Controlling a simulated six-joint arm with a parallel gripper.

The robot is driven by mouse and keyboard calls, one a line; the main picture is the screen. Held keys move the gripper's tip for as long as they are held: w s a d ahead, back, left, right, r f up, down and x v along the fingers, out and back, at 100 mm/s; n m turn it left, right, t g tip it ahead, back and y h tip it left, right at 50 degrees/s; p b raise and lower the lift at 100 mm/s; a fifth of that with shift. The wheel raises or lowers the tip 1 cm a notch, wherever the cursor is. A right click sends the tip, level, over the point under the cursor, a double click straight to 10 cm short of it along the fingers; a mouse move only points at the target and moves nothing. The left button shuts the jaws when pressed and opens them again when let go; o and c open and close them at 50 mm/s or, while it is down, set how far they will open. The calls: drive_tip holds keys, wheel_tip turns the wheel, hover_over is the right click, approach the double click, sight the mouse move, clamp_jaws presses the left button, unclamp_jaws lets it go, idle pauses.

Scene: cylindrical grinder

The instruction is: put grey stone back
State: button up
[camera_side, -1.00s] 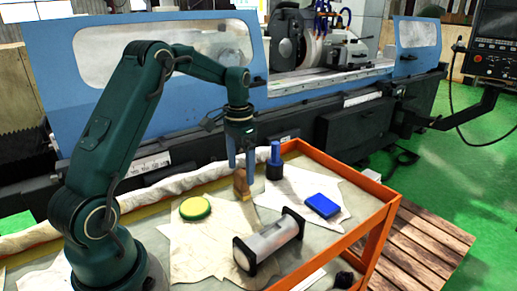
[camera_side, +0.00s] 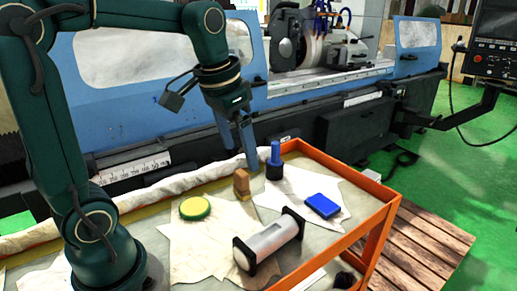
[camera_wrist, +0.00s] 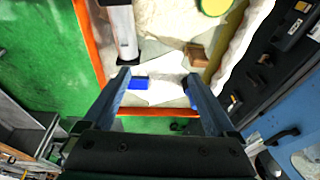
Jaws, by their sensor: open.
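No plainly grey block shows. A brown, wood-coloured block (camera_side: 242,183) stands on the cart's cloth, left of the blue-handled tool; it also shows in the wrist view (camera_wrist: 196,54). A pale grey cylinder (camera_side: 268,242) in a frame with black end plates lies nearer the front; I cannot tell whether either is the stone named. My gripper (camera_side: 241,150) is open and empty, above and behind the block and not touching it. In the wrist view, my gripper's fingers (camera_wrist: 158,77) are spread apart with nothing held between them.
The orange-rimmed cart (camera_side: 345,172) also holds a green-and-yellow round tin (camera_side: 195,208), a blue-handled tool (camera_side: 275,160) and a blue box (camera_side: 322,205). The blue grinder (camera_side: 140,70) stands close behind the cart. Bare cloth lies between tin and cylinder.

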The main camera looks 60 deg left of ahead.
drive_tip(key=s+d+f+t, duration=0.2)
drive_tip(key=s+d, duration=0.4)
drive_tip(key=s, duration=0.3)
drive_tip(key=shift+s+f+t+h, duration=0.25)
drive_tip(key=shift+f+t+h, duration=0.15)
drive_tip(key=shift+f, duration=0.1)
